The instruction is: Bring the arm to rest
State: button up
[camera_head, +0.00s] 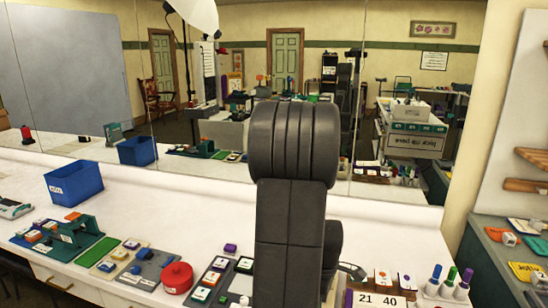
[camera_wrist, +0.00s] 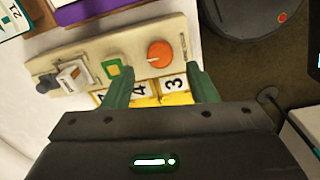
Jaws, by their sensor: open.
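My gripper (camera_wrist: 159,68) shows in the wrist view with its two green fingers spread apart and open. I see nothing held between them. Beyond the fingers lies a beige panel (camera_wrist: 188,36) with an orange-red knob (camera_wrist: 160,54), a green and yellow square (camera_wrist: 120,69) and a white piece (camera_wrist: 73,76). Yellow number tiles (camera_wrist: 172,88) show between the fingers; I cannot tell how far below they are. In the head view my dark grey arm stands upright in the middle, and the gripper is hidden there.
A white counter (camera_head: 390,235) carries a blue bin (camera_head: 73,185), a red round container (camera_head: 177,278), a green mat (camera_head: 98,252) and several small blocks. Number cards (camera_head: 382,300) and capped bottles (camera_head: 448,283) stand at right. A mirror (camera_head: 230,60) backs the counter. A grey side counter (camera_head: 485,265) is at far right.

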notch_tip(320, 180, down, 4)
jog(key=shift+f, duration=0.25)
jog(key=shift+r+m, duration=0.1)
jog(key=shift+m, duration=0.2)
jog(key=m+p, duration=0.1)
jog(key=m, duration=0.2)
jog(key=shift+m+p, duration=0.3)
jog(key=shift+p, duration=0.05)
jog(key=m+p, duration=0.2)
jog(key=m, duration=0.3)
jog(key=m+p, duration=0.4)
jog(key=m, duration=0.2)
jog(key=shift+r, duration=0.1)
jog(key=shift+m+p, duration=0.9)
jog(key=shift+m, duration=0.3)
